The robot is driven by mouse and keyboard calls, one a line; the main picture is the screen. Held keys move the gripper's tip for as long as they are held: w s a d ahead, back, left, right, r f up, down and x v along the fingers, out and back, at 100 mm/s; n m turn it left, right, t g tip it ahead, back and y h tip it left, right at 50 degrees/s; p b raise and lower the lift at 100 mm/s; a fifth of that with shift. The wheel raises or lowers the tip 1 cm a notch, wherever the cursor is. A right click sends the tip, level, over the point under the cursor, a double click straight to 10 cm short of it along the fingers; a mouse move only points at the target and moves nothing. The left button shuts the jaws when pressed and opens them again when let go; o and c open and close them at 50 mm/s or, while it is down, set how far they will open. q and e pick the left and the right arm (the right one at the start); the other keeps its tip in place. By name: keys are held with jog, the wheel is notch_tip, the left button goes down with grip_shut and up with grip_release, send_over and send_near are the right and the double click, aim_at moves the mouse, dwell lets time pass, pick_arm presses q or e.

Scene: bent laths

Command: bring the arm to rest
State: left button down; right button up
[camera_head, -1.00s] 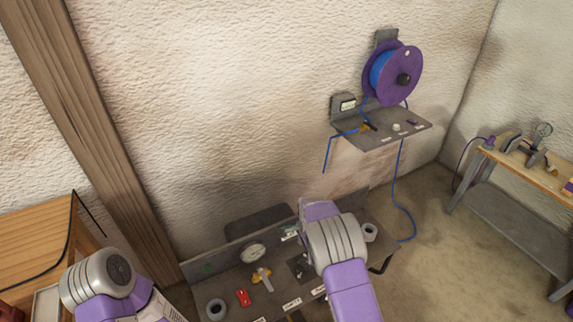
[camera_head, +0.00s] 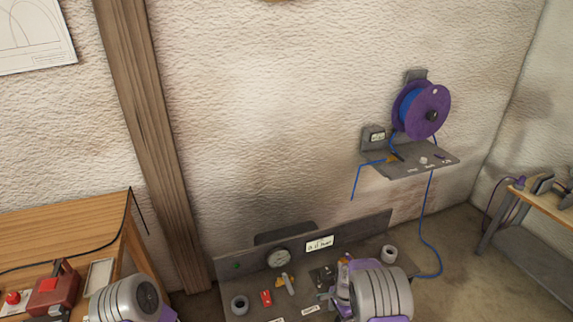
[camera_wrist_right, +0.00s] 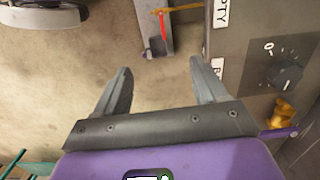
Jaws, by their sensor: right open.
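My right arm (camera_head: 380,292) shows at the bottom of the head view, in front of the grey bench panel. Its right gripper (camera_wrist_right: 161,70) is open and empty in the right wrist view, its two fingers apart with bare floor beyond them. In the head view the arm hides much of that gripper. My left arm (camera_head: 125,300) shows only as a grey joint with a little purple at the lower left; its gripper is out of view.
The grey bench (camera_head: 250,285) carries a dial gauge (camera_head: 279,258), a red part (camera_head: 266,298) and a white ring (camera_head: 389,254). A wall shelf (camera_head: 415,165) sits below a purple spool (camera_head: 421,110). A wooden table (camera_head: 60,232) stands at left. In the wrist view, a knob panel (camera_wrist_right: 285,75) lies close right.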

jog(key=s+a+f+n+y, duration=0.2)
jog(key=s+f+n, duration=0.45)
jog(key=s, duration=0.75)
jog(key=s+a+n+y, duration=0.1)
jog(key=s+a+n, duration=0.3)
jog(key=s, duration=0.7)
jog(key=shift+a+r+t+y, duration=0.4)
jog(key=shift+a, duration=0.2)
jog(key=shift+n, duration=0.25)
